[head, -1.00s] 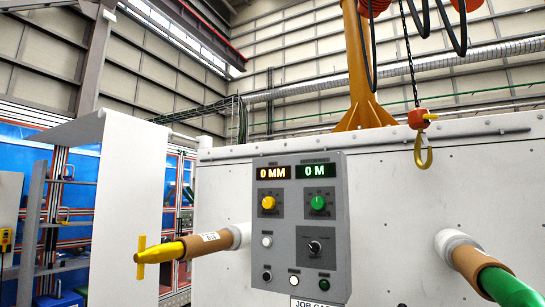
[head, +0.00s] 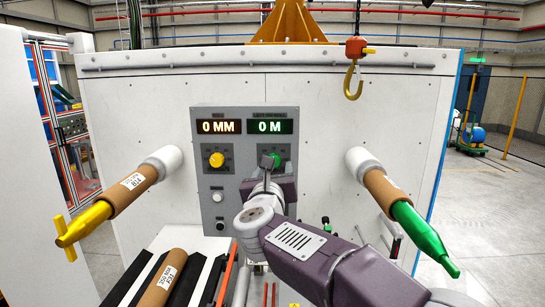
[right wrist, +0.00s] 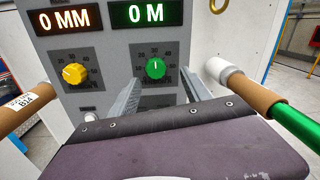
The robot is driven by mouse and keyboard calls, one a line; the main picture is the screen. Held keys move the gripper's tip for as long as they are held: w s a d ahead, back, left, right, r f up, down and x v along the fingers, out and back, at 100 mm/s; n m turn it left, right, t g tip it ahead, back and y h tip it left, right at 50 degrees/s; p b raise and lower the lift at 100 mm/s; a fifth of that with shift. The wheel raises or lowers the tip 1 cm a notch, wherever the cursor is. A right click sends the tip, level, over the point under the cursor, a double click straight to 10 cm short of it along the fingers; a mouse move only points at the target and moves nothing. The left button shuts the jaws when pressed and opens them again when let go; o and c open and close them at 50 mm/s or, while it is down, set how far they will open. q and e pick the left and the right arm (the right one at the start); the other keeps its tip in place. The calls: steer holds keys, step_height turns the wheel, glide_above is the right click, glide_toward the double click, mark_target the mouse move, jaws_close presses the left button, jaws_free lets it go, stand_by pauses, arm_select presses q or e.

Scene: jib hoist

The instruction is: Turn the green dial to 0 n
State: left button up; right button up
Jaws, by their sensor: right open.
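The green dial (head: 277,160) is on the grey control panel (head: 198,180), partly hidden behind my right gripper (head: 268,162) in the head view. In the right wrist view the dial (right wrist: 156,68) shows whole, with its white mark pointing about straight up. The green display (head: 270,126) above it reads 0 M. My right gripper (right wrist: 161,86) is open, with one finger to each side below the dial. It appears close to the panel, and I cannot tell whether it touches the dial. My left gripper is not in view.
A yellow dial (head: 216,160) sits left of the green one, under a display (head: 218,126) reading 0 MM. Brown rolls on a yellow bar (head: 85,222) and a green bar (head: 425,238) stick out either side. A hook (head: 353,82) hangs at upper right.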

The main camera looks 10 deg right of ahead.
steer(key=p+x, duration=0.1)
steer(key=x, duration=0.4)
steer(key=shift+w+a+p, duration=0.15)
steer(key=shift+w+p, duration=0.05)
steer(key=shift+p, duration=0.1)
steer(key=shift+a, duration=0.2)
jaws_close()
